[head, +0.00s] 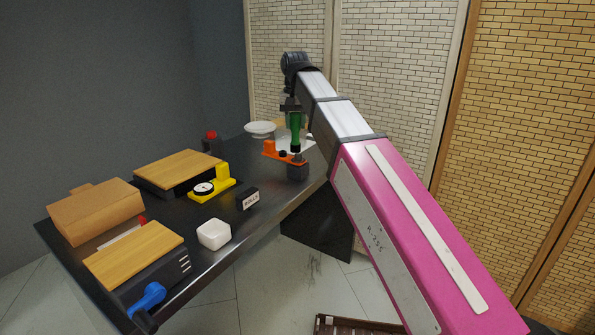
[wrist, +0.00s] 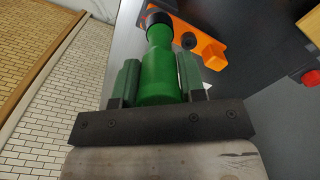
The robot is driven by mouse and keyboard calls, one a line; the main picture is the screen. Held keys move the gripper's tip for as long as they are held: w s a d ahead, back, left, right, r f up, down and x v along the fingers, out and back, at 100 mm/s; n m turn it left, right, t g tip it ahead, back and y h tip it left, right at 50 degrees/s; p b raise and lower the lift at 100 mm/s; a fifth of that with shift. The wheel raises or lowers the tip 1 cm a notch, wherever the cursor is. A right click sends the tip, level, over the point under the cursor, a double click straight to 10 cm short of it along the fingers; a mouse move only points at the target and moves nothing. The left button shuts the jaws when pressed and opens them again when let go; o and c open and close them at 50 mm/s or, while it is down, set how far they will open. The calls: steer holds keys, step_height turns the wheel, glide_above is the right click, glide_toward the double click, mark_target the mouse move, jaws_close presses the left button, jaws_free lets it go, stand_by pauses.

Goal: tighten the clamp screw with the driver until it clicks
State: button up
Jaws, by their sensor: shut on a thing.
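My gripper (wrist: 158,82) is shut on the green driver (wrist: 158,62), with one finger on each side of its handle. In the head view the driver (head: 295,130) hangs upright below my gripper (head: 292,108), its black end pointing down. The orange clamp (head: 271,149) sits at the table's far right edge, just under and beside the driver. The clamp (wrist: 207,50) also shows in the wrist view, past the driver's black collar. The driver's tip and the clamp screw are not clear, so I cannot tell whether they touch.
A white bowl (head: 259,128) and a red-topped dark object (head: 211,143) stand behind the clamp.

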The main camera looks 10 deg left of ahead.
mark_target(298, 131)
steer(key=shift+w+d+f, duration=0.2)
steer(key=shift+w, duration=0.2)
steer(key=shift+w+d+f, duration=0.15)
steer(key=shift+w+f, duration=0.05)
steer(key=shift+w, duration=0.2)
steer(key=shift+f, duration=1.45)
stand_by(1.0)
steer(key=o, duration=1.2)
steer(key=shift+c, duration=0.2)
